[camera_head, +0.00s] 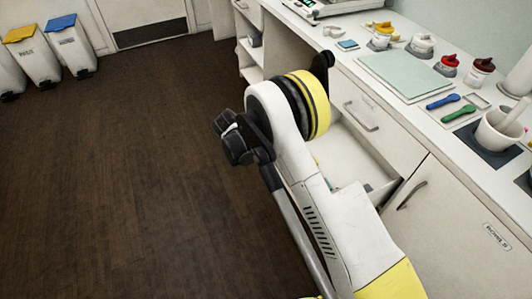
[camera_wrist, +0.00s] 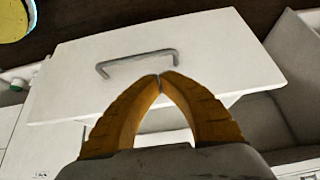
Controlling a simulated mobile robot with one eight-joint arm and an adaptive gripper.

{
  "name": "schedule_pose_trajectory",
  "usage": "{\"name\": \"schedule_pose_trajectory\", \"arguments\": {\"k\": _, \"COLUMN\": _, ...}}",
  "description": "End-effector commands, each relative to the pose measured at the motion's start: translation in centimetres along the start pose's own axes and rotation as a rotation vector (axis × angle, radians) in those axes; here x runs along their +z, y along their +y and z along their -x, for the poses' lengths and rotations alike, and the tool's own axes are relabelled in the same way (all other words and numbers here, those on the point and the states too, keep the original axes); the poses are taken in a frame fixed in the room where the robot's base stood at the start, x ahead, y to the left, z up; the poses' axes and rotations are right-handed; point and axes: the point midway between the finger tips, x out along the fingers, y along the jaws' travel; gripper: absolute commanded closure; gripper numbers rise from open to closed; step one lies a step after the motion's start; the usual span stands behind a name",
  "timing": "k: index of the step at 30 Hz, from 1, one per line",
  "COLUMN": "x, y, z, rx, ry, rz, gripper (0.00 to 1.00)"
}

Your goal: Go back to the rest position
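In the wrist view my gripper (camera_wrist: 160,77) has two ridged orange fingers whose tips meet, with nothing visible held between them. A white drawer front (camera_wrist: 220,55) with a grey bar handle (camera_wrist: 137,60) lies beyond the tips. The tips appear close to the handle's right end in the picture, but I cannot tell whether they touch. In the head view my white and yellow arm reaches toward the cabinets, and my fingers are hidden there.
The counter (camera_head: 440,125) holds a pale green mat (camera_head: 405,78), a blue spoon (camera_head: 442,101), a green spoon (camera_head: 459,113), a mortar (camera_head: 497,132) and small jars. An open white compartment (camera_head: 345,155) lies beside my arm. The dark floor (camera_head: 130,170) at left is clear, with bins (camera_head: 70,45) beyond.

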Motion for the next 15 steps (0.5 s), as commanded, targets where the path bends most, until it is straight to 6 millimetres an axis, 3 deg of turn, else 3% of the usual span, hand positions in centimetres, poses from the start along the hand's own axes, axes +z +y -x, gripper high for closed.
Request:
{"name": "schedule_pose_trajectory", "arguments": {"k": 9, "x": -1.0, "y": 0.0, "z": 0.7, "rx": -0.003, "ry": -0.006, "rz": 0.011, "gripper": 1.00}}
{"name": "schedule_pose_trajectory", "arguments": {"k": 11, "x": -2.1, "y": 0.1, "z": 1.6, "rx": -0.008, "ry": -0.017, "rz": 0.030, "gripper": 1.00}}
{"name": "schedule_pose_trajectory", "arguments": {"k": 15, "x": -6.9, "y": 0.9, "z": 5.3, "rx": -0.041, "ry": -0.062, "rz": 0.122, "gripper": 1.00}}
